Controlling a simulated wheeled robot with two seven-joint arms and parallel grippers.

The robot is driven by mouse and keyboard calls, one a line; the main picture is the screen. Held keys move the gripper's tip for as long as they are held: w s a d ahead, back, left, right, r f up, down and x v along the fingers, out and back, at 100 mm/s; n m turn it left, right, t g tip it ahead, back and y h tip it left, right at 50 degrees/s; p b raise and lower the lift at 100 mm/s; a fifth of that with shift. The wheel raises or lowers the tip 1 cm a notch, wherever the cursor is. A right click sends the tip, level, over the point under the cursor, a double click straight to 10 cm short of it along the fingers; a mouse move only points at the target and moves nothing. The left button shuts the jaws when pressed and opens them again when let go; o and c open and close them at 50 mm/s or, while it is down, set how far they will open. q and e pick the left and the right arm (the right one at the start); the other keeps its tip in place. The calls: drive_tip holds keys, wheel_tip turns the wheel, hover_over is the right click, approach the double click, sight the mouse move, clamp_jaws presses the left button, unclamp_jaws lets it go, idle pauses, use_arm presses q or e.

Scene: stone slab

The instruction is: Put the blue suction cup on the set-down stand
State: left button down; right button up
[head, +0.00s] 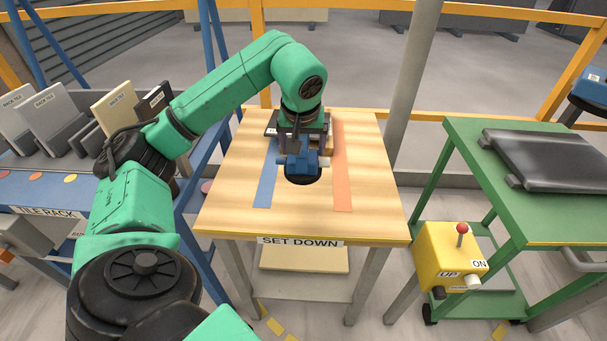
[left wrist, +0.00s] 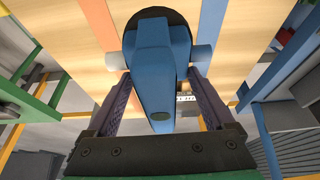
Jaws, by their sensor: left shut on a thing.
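The blue suction cup (head: 299,161) hangs below my left gripper (head: 303,147), with its black round pad lowest. The cup is over the wooden top of the set-down stand (head: 376,205), between a blue and an orange stripe. In the left wrist view, the two fingers of my left gripper (left wrist: 160,82) are shut on the sides of the blue suction cup (left wrist: 155,45). The pad edge shows beyond the blue body. I cannot tell whether the pad touches the stand. My right gripper is not in view.
A tile rack (head: 30,180) with several upright tiles stands on the left. A green cart (head: 455,150) with a dark slab (head: 545,160) is on the right. A yellow control box (head: 448,255) is at the stand's front right. The stand's front part is clear.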

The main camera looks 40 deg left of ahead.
sight(303, 154)
use_arm(q)
wheel_tip(303, 154, down, 8)
drive_tip(key=shift+d+r+b, duration=0.1)
drive_tip(key=shift+r+b, duration=0.1)
drive_tip(key=shift+b, duration=0.15)
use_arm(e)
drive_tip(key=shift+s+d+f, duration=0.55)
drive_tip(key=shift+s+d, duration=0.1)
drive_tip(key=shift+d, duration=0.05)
use_arm(q)
drive_tip(key=shift+f, duration=0.15)
unclamp_jaws()
drive_tip(key=shift+r, duration=0.3)
drive_tip(key=p+v, duration=0.1)
drive_tip(key=v, duration=1.1)
drive_tip(key=shift+f+p, duration=0.1)
drive_tip(key=shift+p, duration=0.2)
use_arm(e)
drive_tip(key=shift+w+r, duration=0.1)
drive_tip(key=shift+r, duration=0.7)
